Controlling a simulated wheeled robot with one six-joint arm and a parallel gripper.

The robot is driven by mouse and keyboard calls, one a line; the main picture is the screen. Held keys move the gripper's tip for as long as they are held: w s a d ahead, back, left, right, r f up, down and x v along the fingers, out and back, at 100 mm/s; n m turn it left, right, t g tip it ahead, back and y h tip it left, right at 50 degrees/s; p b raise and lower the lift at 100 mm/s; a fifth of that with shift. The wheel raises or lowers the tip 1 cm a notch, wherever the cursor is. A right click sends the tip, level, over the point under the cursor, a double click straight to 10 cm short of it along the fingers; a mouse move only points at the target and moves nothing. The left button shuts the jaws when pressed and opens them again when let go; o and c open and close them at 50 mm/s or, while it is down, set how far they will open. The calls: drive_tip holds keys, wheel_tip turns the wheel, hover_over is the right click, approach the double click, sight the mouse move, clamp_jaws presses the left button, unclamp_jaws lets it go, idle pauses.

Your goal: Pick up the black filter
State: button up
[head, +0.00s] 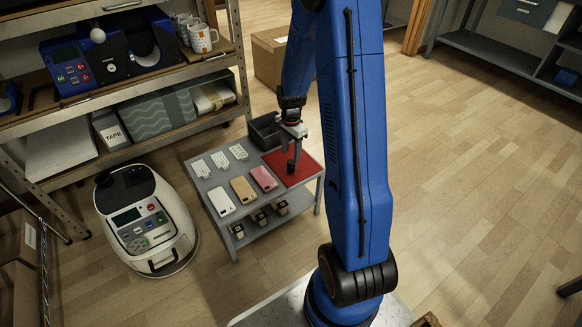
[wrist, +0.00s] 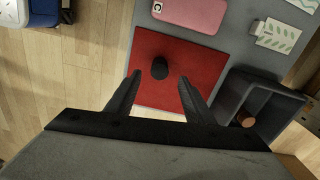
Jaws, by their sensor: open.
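The black filter (wrist: 160,68) is a small dark cylinder on the red mat (wrist: 148,40) in the wrist view. The mat (head: 303,178) also shows at the right end of the small grey table (head: 205,168) in the head view. My gripper (wrist: 156,80) is open and empty. Its two dark fingers are spread left and right, with the filter showing between and slightly beyond their tips. In the head view my gripper (head: 293,148) hangs over the mat, and I cannot clearly separate its dark fingers from the filter there.
A dark grey bin (wrist: 232,92) stands beside the mat with a brown round object (wrist: 245,119) inside. A pink phone case (wrist: 190,13) lies near the mat. White (head: 221,201) and gold cases (head: 243,189) and several patterned cards share the table. A white machine (head: 148,218) stands left.

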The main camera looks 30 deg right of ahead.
sight(291, 161)
wheel_tip(291, 161, down, 4)
drive_tip(key=shift+f, duration=0.1)
drive_tip(key=c, duration=1.1)
drive_tip(key=shift+c, duration=0.2)
